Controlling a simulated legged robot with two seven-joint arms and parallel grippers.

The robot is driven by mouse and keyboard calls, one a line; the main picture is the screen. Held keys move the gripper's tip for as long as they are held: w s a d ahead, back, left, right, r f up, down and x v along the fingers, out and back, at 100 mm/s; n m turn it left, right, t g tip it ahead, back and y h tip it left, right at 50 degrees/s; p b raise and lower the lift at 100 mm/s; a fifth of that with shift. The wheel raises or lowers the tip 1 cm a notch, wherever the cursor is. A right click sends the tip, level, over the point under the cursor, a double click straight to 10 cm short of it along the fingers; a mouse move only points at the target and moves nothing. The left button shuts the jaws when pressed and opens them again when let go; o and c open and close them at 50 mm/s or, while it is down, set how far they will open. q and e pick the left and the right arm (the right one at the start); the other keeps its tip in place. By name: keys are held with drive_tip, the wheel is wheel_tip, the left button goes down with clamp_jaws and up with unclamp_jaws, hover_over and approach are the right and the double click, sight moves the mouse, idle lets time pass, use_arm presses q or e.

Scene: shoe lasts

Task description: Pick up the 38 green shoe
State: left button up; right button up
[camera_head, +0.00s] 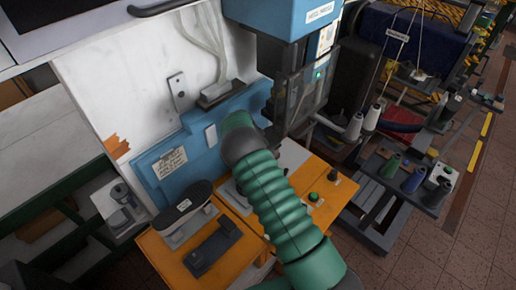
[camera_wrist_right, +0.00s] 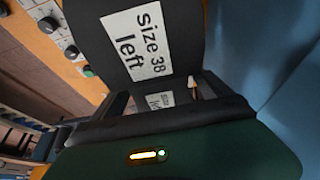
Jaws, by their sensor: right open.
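A dark, almost black piece (camera_wrist_right: 115,50) fills the top of the right wrist view, with a white label reading "size 38 left". A second, smaller white label shows below it, between the fingers of my right gripper (camera_wrist_right: 166,95). The right gripper is open, close to the labelled piece; I cannot tell whether they touch. No green colour shows on the piece. In the head view my green right arm reaches to the blue machine and hides its gripper. My left gripper is not in view.
The blue machine (camera_head: 205,140) stands against a white panel, with orange tabletops (camera_head: 160,254) before it. A black holder (camera_head: 212,248) lies near the last. A green button (camera_head: 313,197) sits right of my arm. Thread spools (camera_head: 391,166) stand on a rack farther right.

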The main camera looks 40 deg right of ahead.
drive_tip(key=shift+w+d+f, duration=0.1)
drive_tip(key=shift+w+f, duration=0.05)
drive_tip(key=shift+c, duration=0.3)
drive_tip(key=shift+w+d+f, duration=0.15)
drive_tip(key=shift+d+f, duration=0.05)
drive_tip(key=shift+d, duration=0.05)
drive_tip(key=c, duration=1.2)
drive_tip(key=shift+r, duration=0.1)
clamp_jaws()
drive_tip(key=shift+r, duration=0.1)
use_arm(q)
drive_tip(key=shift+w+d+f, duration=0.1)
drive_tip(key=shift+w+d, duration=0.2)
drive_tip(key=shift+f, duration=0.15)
